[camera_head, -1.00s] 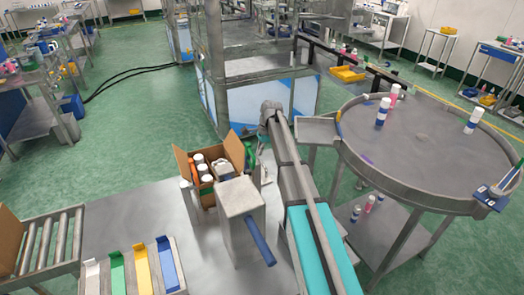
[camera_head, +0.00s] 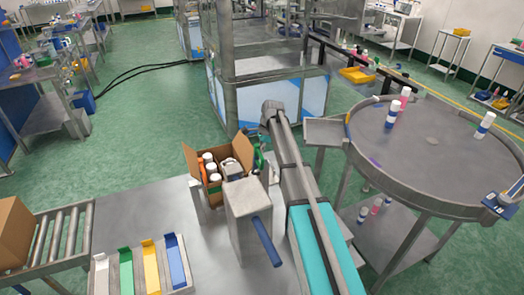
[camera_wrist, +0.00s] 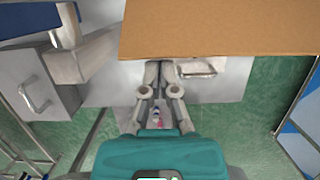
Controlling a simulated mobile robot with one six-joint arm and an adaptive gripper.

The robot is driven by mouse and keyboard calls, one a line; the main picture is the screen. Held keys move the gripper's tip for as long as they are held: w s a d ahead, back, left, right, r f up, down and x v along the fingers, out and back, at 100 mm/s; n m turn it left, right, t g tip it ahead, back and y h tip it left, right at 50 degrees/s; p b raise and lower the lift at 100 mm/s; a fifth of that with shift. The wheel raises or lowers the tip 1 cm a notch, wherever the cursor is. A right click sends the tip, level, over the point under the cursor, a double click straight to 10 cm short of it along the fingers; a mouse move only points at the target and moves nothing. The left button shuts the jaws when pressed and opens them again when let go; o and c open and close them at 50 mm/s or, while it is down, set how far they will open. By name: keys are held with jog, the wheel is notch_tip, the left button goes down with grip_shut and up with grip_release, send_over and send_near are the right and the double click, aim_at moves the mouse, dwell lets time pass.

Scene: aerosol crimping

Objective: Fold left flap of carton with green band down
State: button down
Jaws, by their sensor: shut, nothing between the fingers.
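An open brown carton (camera_head: 207,157) stands near the middle of the head view, with several white-capped bottles (camera_head: 214,177) inside. Its left flap (camera_head: 191,162) stands up and leans outward.
A grey box with a blue bar (camera_head: 246,195) stands in front of the carton. A round table (camera_head: 420,145) with bottles is farther right. Coloured trays (camera_head: 150,265) and a roller track (camera_head: 55,240) lie front left.

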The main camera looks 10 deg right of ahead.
jog(key=shift+a+r+h+p, duration=0.2)
jog(key=shift+a+h+p, duration=0.1)
jog(key=shift+h+p, duration=0.1)
dwell(0.5)
